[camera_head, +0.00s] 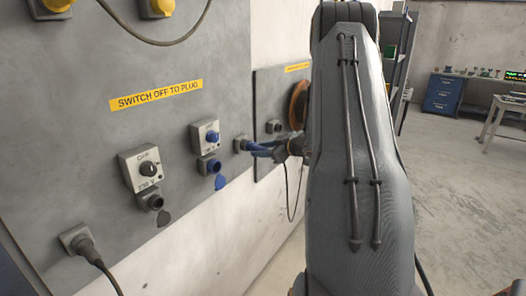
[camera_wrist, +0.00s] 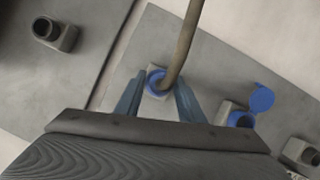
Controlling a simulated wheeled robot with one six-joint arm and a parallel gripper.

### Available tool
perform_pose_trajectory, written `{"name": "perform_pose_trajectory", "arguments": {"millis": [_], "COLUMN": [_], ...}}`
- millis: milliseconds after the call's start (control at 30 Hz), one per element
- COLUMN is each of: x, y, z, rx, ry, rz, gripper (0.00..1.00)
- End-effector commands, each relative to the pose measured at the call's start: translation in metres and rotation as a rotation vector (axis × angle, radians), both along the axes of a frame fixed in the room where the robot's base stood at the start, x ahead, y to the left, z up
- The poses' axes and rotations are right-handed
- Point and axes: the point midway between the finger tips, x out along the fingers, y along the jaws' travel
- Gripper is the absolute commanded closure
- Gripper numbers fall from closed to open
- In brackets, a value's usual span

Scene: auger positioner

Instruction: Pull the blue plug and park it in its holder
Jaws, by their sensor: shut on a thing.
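The blue plug (camera_wrist: 154,75) shows in the wrist view as a blue ring with a thick brown-grey cable (camera_wrist: 187,38) coming out towards the camera. It is at the mouth of a square grey holder (camera_head: 240,145) on the wall panel; whether it is fully seated I cannot tell. My gripper (camera_wrist: 161,88) has its two blue-grey fingers on either side of the plug and is shut on it. In the head view my gripper (camera_head: 256,149) reaches the holder from the right. The blue socket (camera_head: 208,167) left of it is empty, its blue lid (camera_head: 220,182) hanging open.
A switch box with a blue knob (camera_head: 211,137) sits above the blue socket. A grey switch box (camera_head: 148,170) and dark socket (camera_head: 152,201) are further left. A grey plug (camera_head: 78,241) is low left. A second panel with a dark round fitting (camera_head: 274,127) is beyond my gripper.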

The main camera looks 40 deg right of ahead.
Motion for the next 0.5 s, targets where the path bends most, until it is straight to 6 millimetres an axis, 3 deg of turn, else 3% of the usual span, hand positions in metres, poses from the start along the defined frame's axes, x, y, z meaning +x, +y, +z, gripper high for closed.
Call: {"name": "perform_pose_trajectory", "arguments": {"millis": [500], "x": [0.0113], "y": [0.0035], "z": [0.0004], "rx": [-0.001], "ry": [-0.001], "rz": [-0.001], "gripper": [0.92]}}
